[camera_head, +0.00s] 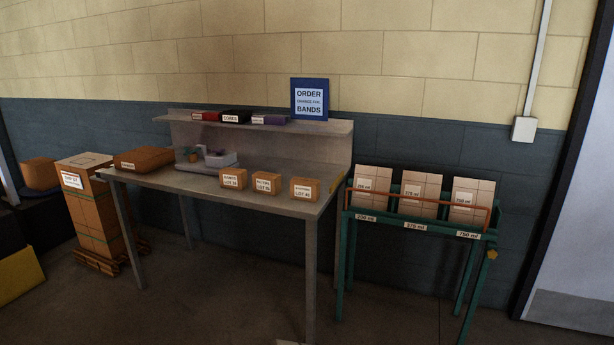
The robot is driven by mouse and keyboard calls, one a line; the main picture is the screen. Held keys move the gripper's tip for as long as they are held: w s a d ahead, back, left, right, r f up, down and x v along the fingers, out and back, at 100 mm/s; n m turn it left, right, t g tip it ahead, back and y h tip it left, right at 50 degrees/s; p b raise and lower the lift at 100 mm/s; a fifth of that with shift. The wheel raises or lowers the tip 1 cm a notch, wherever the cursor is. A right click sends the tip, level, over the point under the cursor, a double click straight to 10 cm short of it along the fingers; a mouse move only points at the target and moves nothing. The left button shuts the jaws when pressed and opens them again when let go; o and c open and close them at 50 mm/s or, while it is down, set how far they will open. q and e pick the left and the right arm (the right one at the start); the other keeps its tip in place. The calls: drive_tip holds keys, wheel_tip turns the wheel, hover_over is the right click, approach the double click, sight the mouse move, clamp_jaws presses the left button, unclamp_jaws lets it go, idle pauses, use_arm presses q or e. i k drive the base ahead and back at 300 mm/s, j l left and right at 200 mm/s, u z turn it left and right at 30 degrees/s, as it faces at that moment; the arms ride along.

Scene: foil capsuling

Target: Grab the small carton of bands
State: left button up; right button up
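Three small brown cartons stand in a row near the front right of the grey workbench (188,187). The left one (233,178) has a white label that seems to read "BANDS" with a lot number. The middle carton (266,184) and the right carton (304,189) have similar labels, too small to read surely. A blue sign (310,99) above the bench's shelf reads "ORDER" and "BANDS", with a smaller line between. Neither of my grippers is in view.
A wider, flat brown box (143,159) and a grey device (214,159) are on the bench. Small boxes line its shelf (320,126). A green rack (414,228) at right holds three tilted cartons. Stacked cartons (93,205) stand at left. The floor in front is clear.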

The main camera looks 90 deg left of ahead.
sight(229, 178)
drive_tip(key=u, duration=3.25)
drive_tip(key=i+j+u, duration=0.25)
drive_tip(key=i+u, duration=0.25)
drive_tip(key=i, duration=0.25)
drive_tip(key=i+j+u, duration=0.2)
drive_tip(key=i+u, duration=0.2)
drive_tip(key=i, duration=0.6)
drive_tip(key=i+l+u, duration=0.15)
drive_tip(key=i+u, duration=0.3)
drive_tip(key=i, duration=0.55)
drive_tip(key=i+j, duration=0.1)
drive_tip(key=i, duration=1.55)
drive_tip(key=i+z, duration=0.2)
drive_tip(key=z, duration=0.2)
drive_tip(key=i+j+z, duration=0.1)
drive_tip(key=i+z, duration=0.15)
drive_tip(key=z, duration=0.15)
drive_tip(key=i+j+z, duration=0.1)
drive_tip(key=z, duration=0.3)
drive_tip(key=i+j+z, duration=0.25)
drive_tip(key=z, duration=0.15)
